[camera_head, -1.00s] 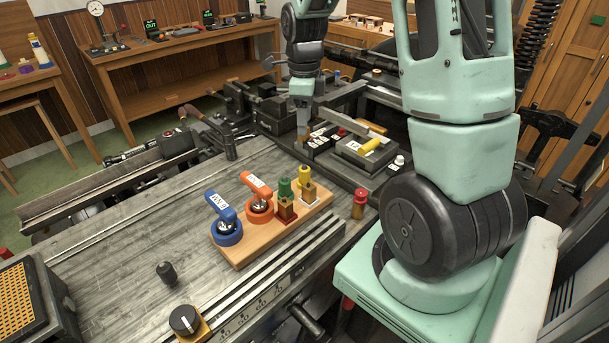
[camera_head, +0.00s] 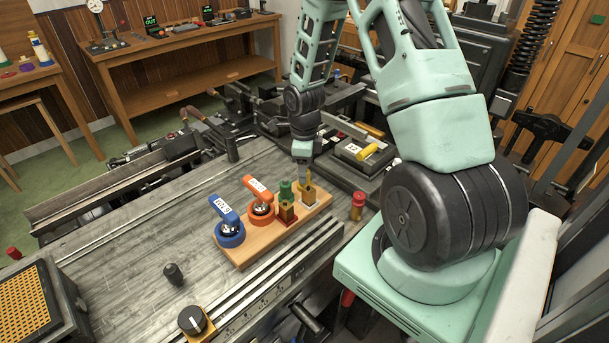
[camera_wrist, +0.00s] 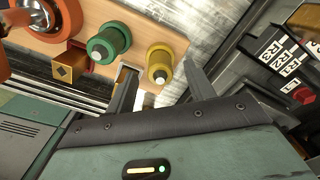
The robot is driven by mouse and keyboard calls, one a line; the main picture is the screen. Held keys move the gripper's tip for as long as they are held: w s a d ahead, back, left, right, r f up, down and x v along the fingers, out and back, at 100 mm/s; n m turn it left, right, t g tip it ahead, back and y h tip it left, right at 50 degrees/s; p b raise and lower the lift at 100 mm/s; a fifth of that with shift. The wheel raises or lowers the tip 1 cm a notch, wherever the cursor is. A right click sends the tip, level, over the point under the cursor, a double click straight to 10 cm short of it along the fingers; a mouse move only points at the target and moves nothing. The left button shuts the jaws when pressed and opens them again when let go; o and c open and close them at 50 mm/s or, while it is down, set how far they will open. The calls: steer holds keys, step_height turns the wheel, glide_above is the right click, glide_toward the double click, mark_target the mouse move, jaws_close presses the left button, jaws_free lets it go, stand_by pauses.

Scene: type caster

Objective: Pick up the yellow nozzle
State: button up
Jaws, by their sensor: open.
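The yellow nozzle (camera_wrist: 160,62) stands on the wooden board, with a pale tip showing. In the head view, the yellow nozzle (camera_head: 304,182) is partly hidden by my gripper. My gripper (camera_head: 302,170) is directly above it at the far right end of the board. In the wrist view, the two fingers of my gripper (camera_wrist: 158,73) are apart, and the nozzle appears between their tips. I cannot tell whether either finger touches it.
The green nozzle (camera_head: 286,188) stands close on the left. Brass blocks (camera_head: 287,212) sit in front. Orange (camera_head: 261,212) and blue (camera_head: 229,232) handled tools share the wooden board (camera_head: 246,258). A red-topped piece (camera_head: 357,204) stands to the right. The grey bench left of the board is mostly clear.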

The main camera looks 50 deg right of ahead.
steer(key=shift+f, duration=1.4)
steer(key=c, duration=1.1)
steer(key=shift+o, duration=0.2)
steer(key=shift+r, duration=0.2)
step_height(320, 180, up, 9)
steer(key=shift+f+b, duration=0.2)
steer(key=shift+b, duration=0.75)
steer(key=shift+r, duration=0.55)
